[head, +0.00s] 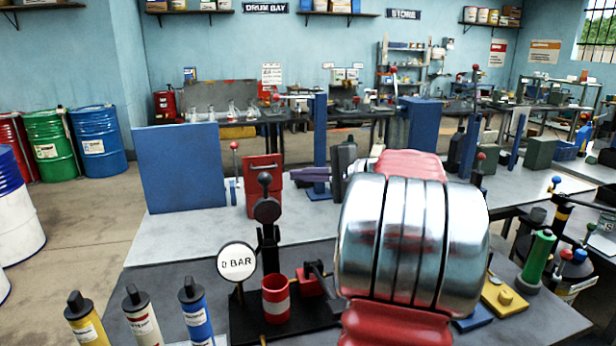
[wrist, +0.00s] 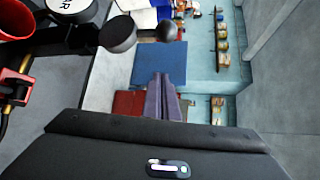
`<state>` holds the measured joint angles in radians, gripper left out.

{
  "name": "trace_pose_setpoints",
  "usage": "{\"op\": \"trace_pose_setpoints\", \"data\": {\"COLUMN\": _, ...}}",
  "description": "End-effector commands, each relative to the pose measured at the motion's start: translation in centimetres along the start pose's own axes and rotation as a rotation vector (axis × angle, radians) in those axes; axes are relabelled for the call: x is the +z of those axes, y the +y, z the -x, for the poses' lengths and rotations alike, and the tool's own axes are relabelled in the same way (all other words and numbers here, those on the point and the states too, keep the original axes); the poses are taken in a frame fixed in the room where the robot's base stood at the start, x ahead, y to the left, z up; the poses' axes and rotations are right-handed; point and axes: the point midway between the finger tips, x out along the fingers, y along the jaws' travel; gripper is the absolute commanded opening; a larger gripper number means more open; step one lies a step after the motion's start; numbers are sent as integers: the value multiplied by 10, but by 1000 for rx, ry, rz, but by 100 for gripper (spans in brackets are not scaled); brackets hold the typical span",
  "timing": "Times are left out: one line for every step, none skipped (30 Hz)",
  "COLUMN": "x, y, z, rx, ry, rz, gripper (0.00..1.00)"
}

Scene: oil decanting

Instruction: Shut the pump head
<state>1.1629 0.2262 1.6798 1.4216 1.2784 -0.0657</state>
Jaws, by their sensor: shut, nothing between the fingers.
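The pump stand has a black upright with a round black disc (head: 266,209) and a dark ball knob (head: 264,179) above it. I take these as the pump head, standing raised over the base. In the wrist view the disc (wrist: 117,34) and ball knob (wrist: 167,31) appear at the top, beyond the fingertips. A "0 BAR" gauge (head: 237,262) and a red cup with a pale band (head: 276,298) are beside the upright. My gripper (head: 302,174) is shut and empty, right of and beyond the knob in the head view. Its purple fingers (wrist: 161,78) lie together, apart from the pump.
A red box (head: 263,187) and a blue panel (head: 180,168) stand behind the pump. Yellow, white and blue cartridges (head: 196,312) stand at front left. My silver and red arm hides the middle right of the bench. The grey worktop (head: 195,237) left of the pump is clear.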

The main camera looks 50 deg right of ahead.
Motion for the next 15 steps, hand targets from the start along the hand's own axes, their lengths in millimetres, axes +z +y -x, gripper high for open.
{"op": "trace_pose_setpoints", "data": {"x": 1, "y": 0, "z": -9, "rx": 0, "ry": -4, "rz": 0, "gripper": 0}}
{"op": "trace_pose_setpoints", "data": {"x": 1, "y": 0, "z": -14, "rx": 0, "ry": -4, "rz": 1, "gripper": 0}}
{"op": "trace_pose_setpoints", "data": {"x": 1, "y": 0, "z": -19, "rx": 0, "ry": -2, "rz": 1, "gripper": 0}}
{"op": "trace_pose_setpoints", "data": {"x": 1, "y": 0, "z": -24, "rx": 0, "ry": -3, "rz": 1, "gripper": 0}}
{"op": "trace_pose_setpoints", "data": {"x": 1, "y": 0, "z": -28, "rx": 1, "ry": -4, "rz": 1, "gripper": 0}}
{"op": "trace_pose_setpoints", "data": {"x": 1, "y": 0, "z": -34, "rx": 1, "ry": -3, "rz": 0, "gripper": 0}}
{"op": "trace_pose_setpoints", "data": {"x": 1, "y": 0, "z": -38, "rx": 1, "ry": -2, "rz": 0, "gripper": 0}}
{"op": "trace_pose_setpoints", "data": {"x": 1, "y": 0, "z": -41, "rx": 1, "ry": -3, "rz": 0, "gripper": 0}}
{"op": "trace_pose_setpoints", "data": {"x": 1, "y": 0, "z": -47, "rx": 1, "ry": -3, "rz": 0, "gripper": 0}}
{"op": "trace_pose_setpoints", "data": {"x": 1, "y": 0, "z": -50, "rx": 1, "ry": -3, "rz": 0, "gripper": 0}}
{"op": "trace_pose_setpoints", "data": {"x": 1, "y": 0, "z": -54, "rx": 0, "ry": -2, "rz": 0, "gripper": 0}}
{"op": "trace_pose_setpoints", "data": {"x": 1, "y": 0, "z": -59, "rx": 0, "ry": -2, "rz": 0, "gripper": 0}}
{"op": "trace_pose_setpoints", "data": {"x": 3, "y": -1, "z": -59, "rx": -1, "ry": -1, "rz": 1, "gripper": 0}}
{"op": "trace_pose_setpoints", "data": {"x": 6, "y": -1, "z": -56, "rx": -1, "ry": 0, "rz": 1, "gripper": 0}}
{"op": "trace_pose_setpoints", "data": {"x": 9, "y": -1, "z": -55, "rx": -1, "ry": 0, "rz": 1, "gripper": 0}}
